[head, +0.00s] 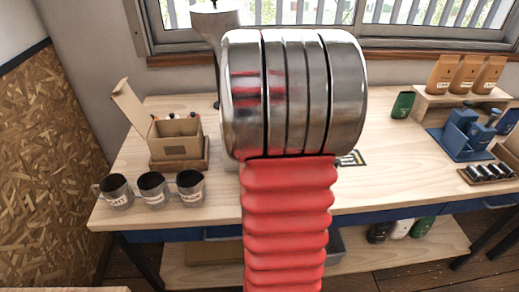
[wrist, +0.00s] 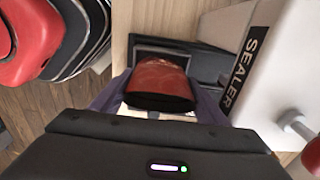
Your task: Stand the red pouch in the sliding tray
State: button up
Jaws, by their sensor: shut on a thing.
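The red pouch (wrist: 160,80) is in the middle of the wrist view, with a dark band along its near edge. My gripper (wrist: 158,98) is shut on it, with a purplish-grey finger on each side. A dark grey rectangular frame (wrist: 150,46), which looks like the sliding tray, shows just beyond the pouch. The pouch overlaps its near part, so I cannot tell whether the pouch is inside it or above it. In the head view my arm hides the gripper and the pouch.
A white sealer (wrist: 258,75) with a red knob stands close on the right. In the head view, three labelled cups (head: 152,188) and an open cardboard box (head: 176,138) stand left on the workbench (head: 395,172). Brown pouches (head: 466,75) and a blue device (head: 462,135) stand right.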

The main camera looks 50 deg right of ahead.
jog(key=shift+f, duration=1)
jog(key=o, duration=1.2)
jog(key=shift+c, duration=0.5)
jog(key=shift+o, duration=0.9)
jog(key=shift+r, duration=0.15)
